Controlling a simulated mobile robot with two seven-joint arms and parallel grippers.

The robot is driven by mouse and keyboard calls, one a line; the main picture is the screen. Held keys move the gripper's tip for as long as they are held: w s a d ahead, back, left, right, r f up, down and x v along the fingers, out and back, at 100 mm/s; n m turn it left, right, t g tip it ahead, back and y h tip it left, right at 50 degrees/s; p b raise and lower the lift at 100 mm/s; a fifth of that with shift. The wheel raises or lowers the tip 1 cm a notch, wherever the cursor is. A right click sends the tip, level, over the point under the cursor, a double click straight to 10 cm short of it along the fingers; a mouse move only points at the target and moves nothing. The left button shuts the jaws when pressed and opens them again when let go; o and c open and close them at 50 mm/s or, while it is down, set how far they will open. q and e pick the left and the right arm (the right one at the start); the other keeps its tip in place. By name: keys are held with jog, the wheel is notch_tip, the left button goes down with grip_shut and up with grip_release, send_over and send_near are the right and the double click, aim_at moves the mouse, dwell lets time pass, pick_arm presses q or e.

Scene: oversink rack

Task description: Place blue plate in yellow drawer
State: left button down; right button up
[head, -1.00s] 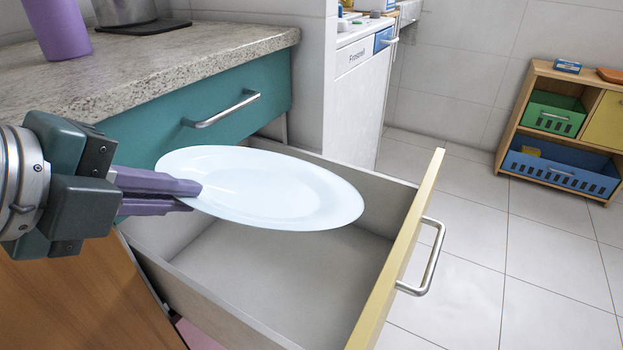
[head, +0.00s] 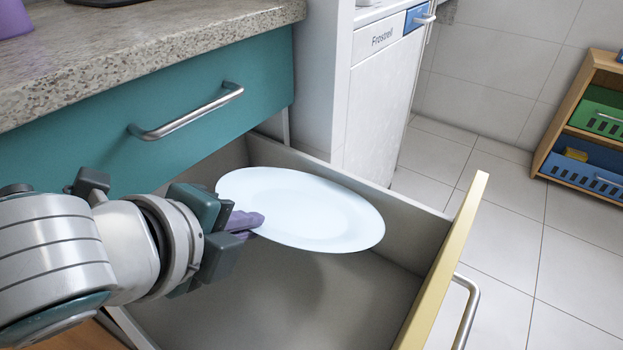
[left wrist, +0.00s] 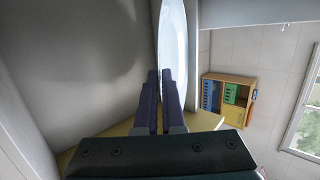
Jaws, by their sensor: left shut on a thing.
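The plate (head: 305,208) looks very pale blue, almost white, in the head view. My left gripper (head: 250,222) is shut on its near left rim and holds it roughly level, a little tilted, inside the outline of the open drawer. The drawer has a yellow front (head: 447,262) with a metal handle and a bare grey floor (head: 290,300). A soft shadow lies on that floor below the plate, so the plate seems to be above it. In the left wrist view the plate (left wrist: 173,45) shows edge-on between the purple fingers. My right gripper is not in view.
A shut teal drawer (head: 80,150) with a metal handle (head: 187,112) sits under the stone countertop (head: 150,50), above and left of the open drawer. A white appliance (head: 385,100) stands behind. A wooden shelf (head: 570,118) with coloured bins stands at the far right.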

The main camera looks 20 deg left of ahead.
pick_arm(q)
notch_tip(320, 180, down, 14)
jog(key=b, duration=0.7)
jog(key=shift+s+f+b, duration=0.15)
jog(key=shift+f+b, duration=0.05)
jog(key=shift+b, duration=0.15)
jog(key=shift+f, duration=0.1)
jog(key=c, duration=1)
grip_release()
